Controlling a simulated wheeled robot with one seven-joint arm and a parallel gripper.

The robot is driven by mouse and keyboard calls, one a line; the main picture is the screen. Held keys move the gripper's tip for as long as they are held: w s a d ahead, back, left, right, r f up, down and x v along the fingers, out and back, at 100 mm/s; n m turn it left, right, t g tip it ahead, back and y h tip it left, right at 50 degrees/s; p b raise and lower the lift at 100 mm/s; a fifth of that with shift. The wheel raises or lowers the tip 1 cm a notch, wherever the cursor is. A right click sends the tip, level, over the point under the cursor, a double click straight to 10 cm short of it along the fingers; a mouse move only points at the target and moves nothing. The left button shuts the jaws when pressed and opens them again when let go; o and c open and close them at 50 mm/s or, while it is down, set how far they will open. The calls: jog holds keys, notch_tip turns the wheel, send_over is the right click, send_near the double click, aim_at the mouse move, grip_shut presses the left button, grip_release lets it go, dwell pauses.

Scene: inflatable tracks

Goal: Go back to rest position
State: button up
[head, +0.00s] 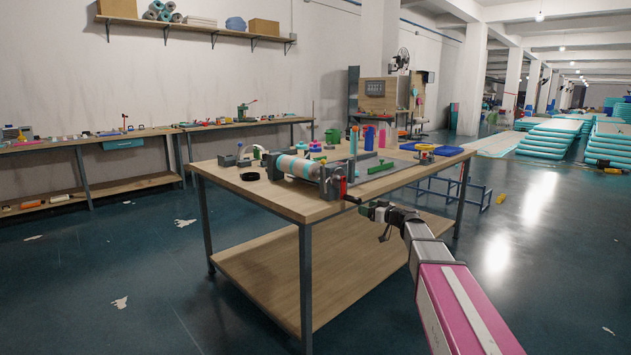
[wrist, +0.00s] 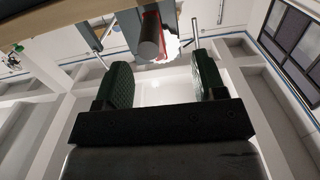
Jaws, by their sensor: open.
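My gripper (head: 372,209) is at the end of my arm, near the front right edge of the wooden workbench (head: 265,197) in the head view. In the wrist view my gripper (wrist: 163,85) shows two dark green padded fingers spread apart with nothing held between them. A dark cylindrical bar end (wrist: 151,38) with red beside it lies beyond the fingers, apart from them. In the head view a clamp-like fixture with a red part (head: 338,188) stands at the bench edge close to my gripper.
The bench carries a striped roll (head: 298,167), a black ring (head: 250,176), a green bar (head: 381,168), a blue tray (head: 432,149) and bottles. Another long bench (head: 85,137) runs along the left wall.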

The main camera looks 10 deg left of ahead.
jog(key=s+d+f+m+g+h, duration=0.2)
jog(key=s+f+g+h, duration=0.1)
jog(key=s+f, duration=0.65)
jog(key=s+d+f+m+g+h, duration=0.2)
jog(key=s+f+g+h, duration=0.1)
jog(key=s+f, duration=0.6)
jog(key=s+d+f+m+g+h, duration=0.2)
jog(key=s+d+f+m+h, duration=0.1)
jog(key=s, duration=0.5)
jog(key=s+d+f+m+g+h, duration=0.2)
jog(key=s+d+f+m+h, duration=0.1)
jog(key=s+d+f, duration=0.5)
jog(key=shift+s+g+h, duration=0.2)
jog(key=shift+g+h, duration=0.2)
jog(key=shift+h, duration=0.5)
jog(key=shift+c, duration=0.3)
